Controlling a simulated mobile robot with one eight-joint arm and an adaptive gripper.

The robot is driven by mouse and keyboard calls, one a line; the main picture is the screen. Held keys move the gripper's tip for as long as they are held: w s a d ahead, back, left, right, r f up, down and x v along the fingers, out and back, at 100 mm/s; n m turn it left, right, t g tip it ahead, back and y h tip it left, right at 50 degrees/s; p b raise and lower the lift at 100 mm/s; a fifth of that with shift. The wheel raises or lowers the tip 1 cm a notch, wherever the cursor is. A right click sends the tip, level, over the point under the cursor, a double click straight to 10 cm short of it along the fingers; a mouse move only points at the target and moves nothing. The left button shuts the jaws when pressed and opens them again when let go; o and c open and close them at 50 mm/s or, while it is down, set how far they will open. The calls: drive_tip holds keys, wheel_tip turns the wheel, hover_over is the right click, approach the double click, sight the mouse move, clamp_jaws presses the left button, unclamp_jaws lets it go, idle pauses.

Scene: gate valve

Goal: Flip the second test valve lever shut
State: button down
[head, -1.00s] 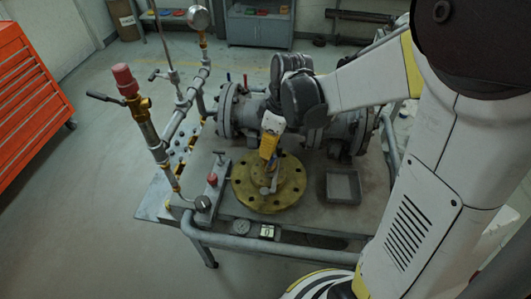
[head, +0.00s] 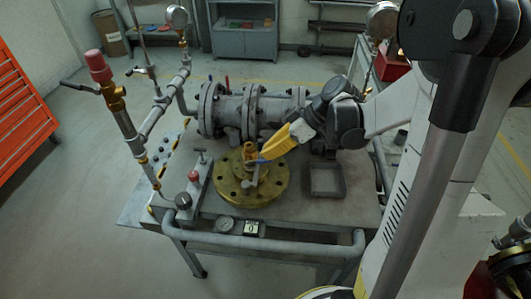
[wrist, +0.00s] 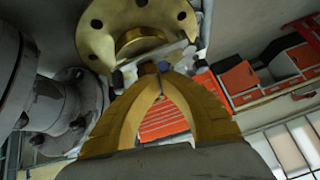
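My gripper (head: 264,156) has yellow fingers and reaches in from the right, over the brass flange (head: 227,186). In the wrist view its fingertips (wrist: 160,83) come together, with nothing clearly between them. A grey lever-like piece (head: 252,183) hangs at the brass stem (head: 249,150). I cannot tell whether the fingers touch it. The frames do not show which lever is the second test valve's.
A red-capped standpipe (head: 115,95) with a dark side lever (head: 75,86) stands left. A block with a red knob (head: 193,177) is near the bench front. A grey flanged pipe (head: 233,110) lies behind. An empty square tray (head: 325,181) is right of the flange.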

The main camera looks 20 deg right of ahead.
drive_tip(key=shift+d+f, duration=0.1)
drive_tip(key=shift+f, duration=0.1)
drive_tip(key=shift+w+a+f+b, duration=0.35)
drive_tip(key=shift+a, duration=0.3)
